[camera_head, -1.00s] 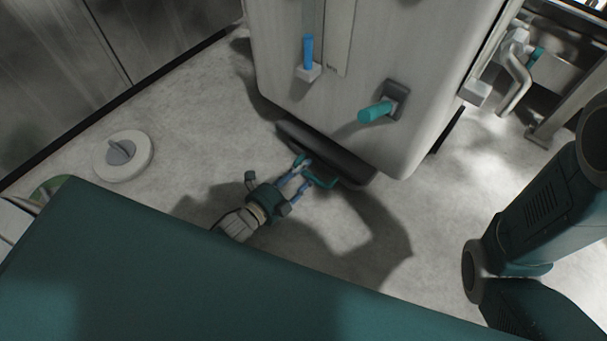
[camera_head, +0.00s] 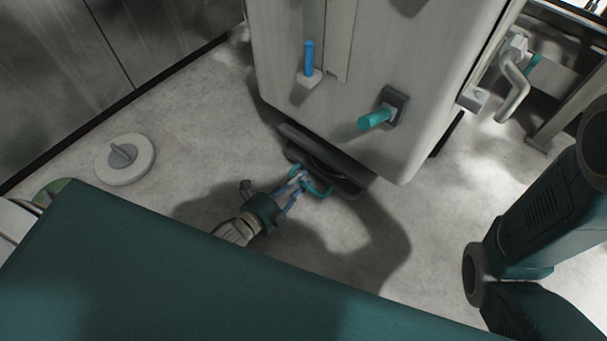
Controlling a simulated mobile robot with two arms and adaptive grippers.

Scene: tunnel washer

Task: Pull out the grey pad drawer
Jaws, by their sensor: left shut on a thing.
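The grey pad drawer (camera_head: 347,184) is a dark, low unit under the bottom edge of the pale machine cabinet, close to the floor. It has a teal loop handle (camera_head: 325,192) on its front. My left gripper (camera_head: 299,180) reaches it from the lower left, and its fingers are shut on the handle. The fingers hide part of the handle. A dark band shows between the drawer front and the cabinet edge; I cannot tell how far out the drawer is. My right gripper is out of view.
A blue lever (camera_head: 309,57) and a teal knob (camera_head: 374,120) stick out of the cabinet front above the drawer. A round pale floor fitting (camera_head: 126,160) lies at the left. A bent pipe (camera_head: 514,90) is at the right. The floor in front of the drawer looks clear.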

